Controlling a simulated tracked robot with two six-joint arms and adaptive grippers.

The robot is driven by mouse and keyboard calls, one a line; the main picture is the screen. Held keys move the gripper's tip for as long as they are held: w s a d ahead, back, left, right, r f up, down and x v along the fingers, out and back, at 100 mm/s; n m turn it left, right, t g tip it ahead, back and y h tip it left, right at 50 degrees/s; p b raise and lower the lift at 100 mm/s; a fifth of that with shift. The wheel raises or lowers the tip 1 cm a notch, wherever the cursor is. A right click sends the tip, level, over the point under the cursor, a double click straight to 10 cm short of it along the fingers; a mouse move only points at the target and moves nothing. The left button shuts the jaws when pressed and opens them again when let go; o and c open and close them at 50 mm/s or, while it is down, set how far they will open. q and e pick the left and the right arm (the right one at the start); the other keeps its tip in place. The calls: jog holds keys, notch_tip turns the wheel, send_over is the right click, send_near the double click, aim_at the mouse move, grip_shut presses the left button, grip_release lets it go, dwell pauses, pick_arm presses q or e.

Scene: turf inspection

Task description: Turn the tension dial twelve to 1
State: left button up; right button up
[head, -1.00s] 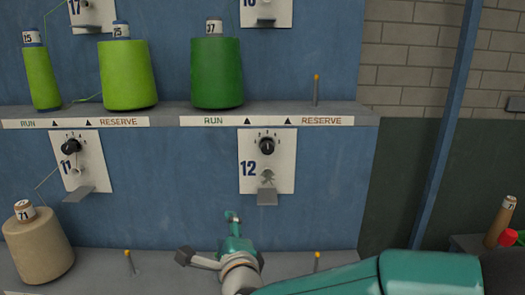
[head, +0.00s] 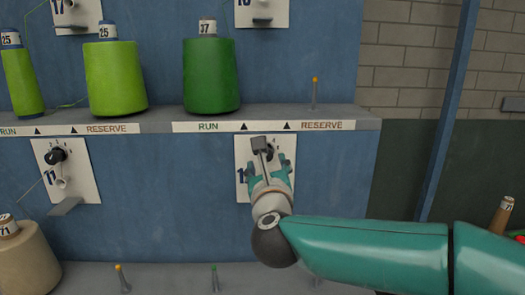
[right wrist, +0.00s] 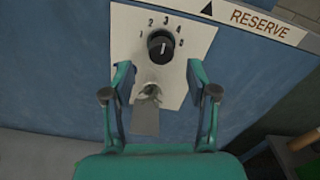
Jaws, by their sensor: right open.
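The white plate of unit twelve (head: 241,150) is on the blue wall, mostly covered by my right gripper in the head view. Its black tension dial (right wrist: 160,45) shows clearly in the right wrist view, with the numbers 1 to 5 arched over it. The dial's light mark points roughly up, near 3. A small metal eyelet (right wrist: 152,90) and a grey ledge (right wrist: 145,119) are below the dial. My right gripper (right wrist: 159,93) is open and empty in front of the plate, its fingers either side of the eyelet, below the dial. My left gripper is not in view.
A shelf with a RUN and RESERVE strip (head: 264,127) runs just above the plate. It carries a dark green cone (head: 211,75), a lime cone (head: 115,78) and a bare peg (head: 314,92). Plate eleven (head: 75,180) is to the left. A blue post (head: 449,100) stands right.

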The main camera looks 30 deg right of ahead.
aim_at(266, 156)
jog(key=p+x, duration=0.1)
jog(key=x, duration=0.6)
